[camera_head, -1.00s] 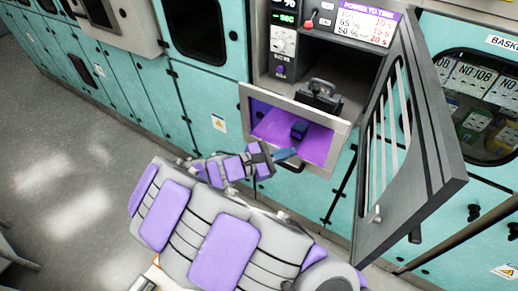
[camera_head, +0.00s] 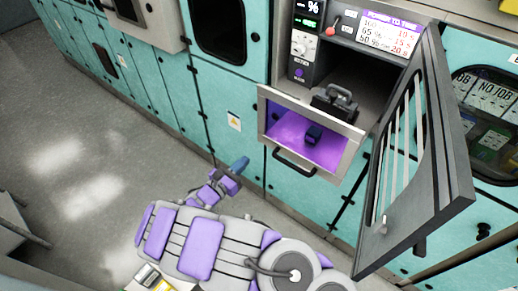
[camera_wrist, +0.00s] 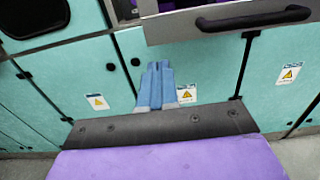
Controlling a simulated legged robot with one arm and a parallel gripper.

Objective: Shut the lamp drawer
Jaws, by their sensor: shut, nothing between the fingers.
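The lamp drawer (camera_head: 358,149) is pulled out of the teal cabinet. It has a purple inside, a grey metal front rim and a dark bar handle (camera_head: 295,163). A small dark blue block lies in it (camera_head: 314,133). My gripper (camera_head: 240,163) is shut and empty, to the left of the drawer and apart from it. In the wrist view my blue fingers (camera_wrist: 157,83) are together, below and left of the drawer handle (camera_wrist: 254,18), in front of the teal panels. The drawer front's lower edge shows at the top of that view.
A grey slatted door (camera_head: 420,160) stands open right of the drawer. A dark object with a handle (camera_head: 335,101) sits in the recess above the drawer. The grey floor (camera_head: 90,170) at left is clear.

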